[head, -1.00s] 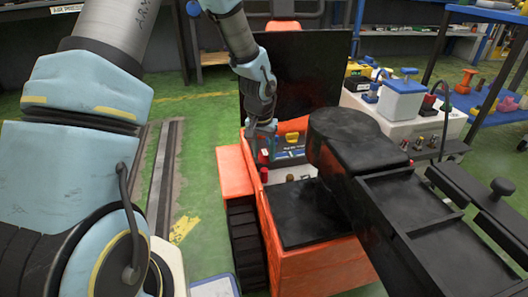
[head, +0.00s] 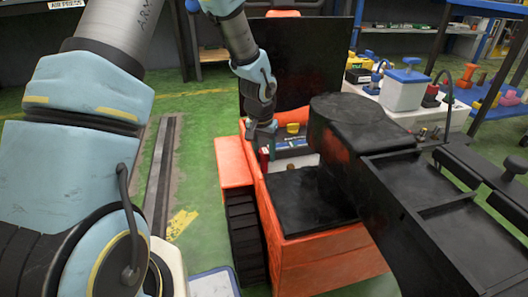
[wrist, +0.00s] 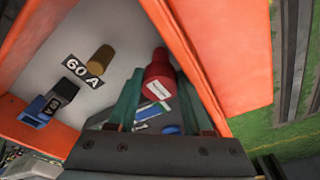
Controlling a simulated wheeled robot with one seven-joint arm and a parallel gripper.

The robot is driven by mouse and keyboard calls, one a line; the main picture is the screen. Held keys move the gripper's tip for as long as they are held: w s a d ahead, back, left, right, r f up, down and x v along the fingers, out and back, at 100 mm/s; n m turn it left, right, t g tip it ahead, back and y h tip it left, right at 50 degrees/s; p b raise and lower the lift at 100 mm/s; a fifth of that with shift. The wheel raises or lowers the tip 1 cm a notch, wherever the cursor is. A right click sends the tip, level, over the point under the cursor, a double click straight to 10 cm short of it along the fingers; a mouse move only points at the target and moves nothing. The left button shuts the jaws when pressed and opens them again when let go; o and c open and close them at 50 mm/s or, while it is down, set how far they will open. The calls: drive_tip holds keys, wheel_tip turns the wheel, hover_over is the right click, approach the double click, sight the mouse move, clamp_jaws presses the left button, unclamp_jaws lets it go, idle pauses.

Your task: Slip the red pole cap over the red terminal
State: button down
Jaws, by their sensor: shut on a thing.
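My gripper (head: 262,132) is over the left side of the orange machine's open bay in the head view. In the wrist view its two teal fingers (wrist: 157,98) are closed around a red pole cap (wrist: 158,80) with a white label. The cap is above the bay floor. A bit of red (head: 264,158) shows just under my gripper in the head view. I cannot tell whether it is the cap or the red terminal. The terminal is not clearly visible in the wrist view; the cap and fingers may hide it.
The orange wall (wrist: 222,55) of the bay runs close beside my right finger. A brass post (wrist: 101,59) stands near a 60 A label (wrist: 82,71), with a blue and black part (wrist: 48,104) to the left. A black boom (head: 350,125) lies right of the bay.

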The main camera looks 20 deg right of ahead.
drive_tip(key=shift+s+a+f, duration=0.15)
drive_tip(key=shift+a+f, duration=0.05)
drive_tip(key=shift+f, duration=0.25)
drive_tip(key=shift+s+a+f, duration=0.1)
drive_tip(key=shift+a+f, duration=0.1)
drive_tip(key=shift+f, duration=0.25)
drive_tip(key=shift+c, duration=2.4)
unclamp_jaws()
drive_tip(key=shift+o, duration=1.2)
drive_tip(key=shift+r, duration=0.4)
wheel_tip(320, 180, up, 12)
drive_tip(key=p, duration=0.4)
drive_tip(key=shift+s+a+f+p, duration=0.2)
drive_tip(key=shift+s+a+p, duration=0.1)
drive_tip(key=shift+s, duration=0.1)
drive_tip(key=shift+s, duration=0.15)
